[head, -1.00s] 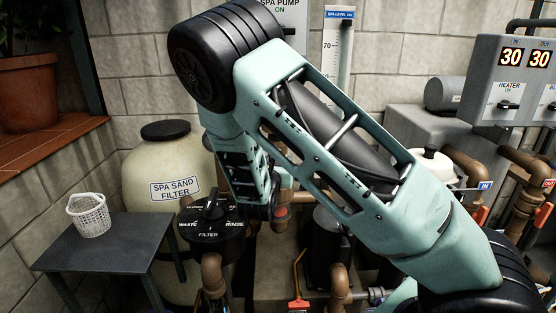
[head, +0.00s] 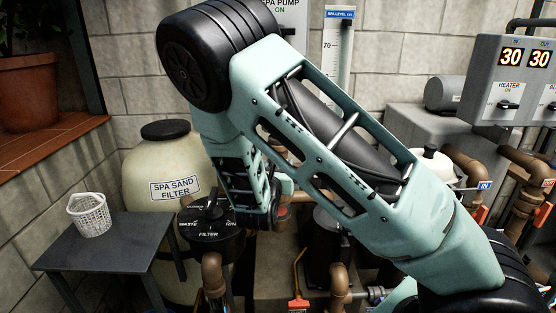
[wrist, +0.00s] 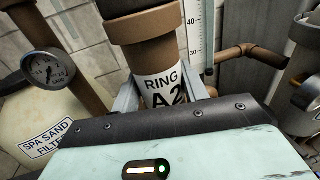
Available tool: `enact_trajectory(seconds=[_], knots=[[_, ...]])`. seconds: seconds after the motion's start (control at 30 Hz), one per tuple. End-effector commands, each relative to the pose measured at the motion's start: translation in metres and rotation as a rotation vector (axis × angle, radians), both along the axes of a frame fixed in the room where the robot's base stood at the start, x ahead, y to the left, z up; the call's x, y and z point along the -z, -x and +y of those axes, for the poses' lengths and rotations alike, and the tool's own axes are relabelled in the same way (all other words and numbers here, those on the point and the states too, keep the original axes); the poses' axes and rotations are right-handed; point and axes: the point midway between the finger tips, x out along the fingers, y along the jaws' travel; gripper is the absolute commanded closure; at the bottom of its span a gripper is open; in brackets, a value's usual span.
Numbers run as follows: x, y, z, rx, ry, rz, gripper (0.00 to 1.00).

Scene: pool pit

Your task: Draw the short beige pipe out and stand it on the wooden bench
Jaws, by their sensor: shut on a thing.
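A brown-tan pipe piece (wrist: 162,84) with a white band marked "RING A2" stands between the fingers of my gripper (wrist: 164,92) in the wrist view. My gripper is shut on it, one grey finger on each side. A wider brown collar (wrist: 143,24) shows directly above the band. The pipe's lower end is hidden behind my gripper body, so I cannot tell whether it is seated or free. In the head view my arm hides the held pipe. I see no clearly wooden bench.
A dark table (head: 118,244) with a white basket (head: 89,215) stands at left. The spa sand filter (head: 160,160) and its black valve (head: 210,232) are close to my gripper. A pressure gauge (wrist: 47,70) and brown pipe (wrist: 70,62) sit left of the held pipe.

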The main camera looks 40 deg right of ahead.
Motion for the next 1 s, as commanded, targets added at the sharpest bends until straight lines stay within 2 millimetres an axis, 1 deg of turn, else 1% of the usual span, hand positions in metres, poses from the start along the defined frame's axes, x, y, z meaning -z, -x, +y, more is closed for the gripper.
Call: enact_trajectory(seconds=[1.0], knots=[[0.000,0.040,0.027,0.000,0.000,0.000,0.76]])
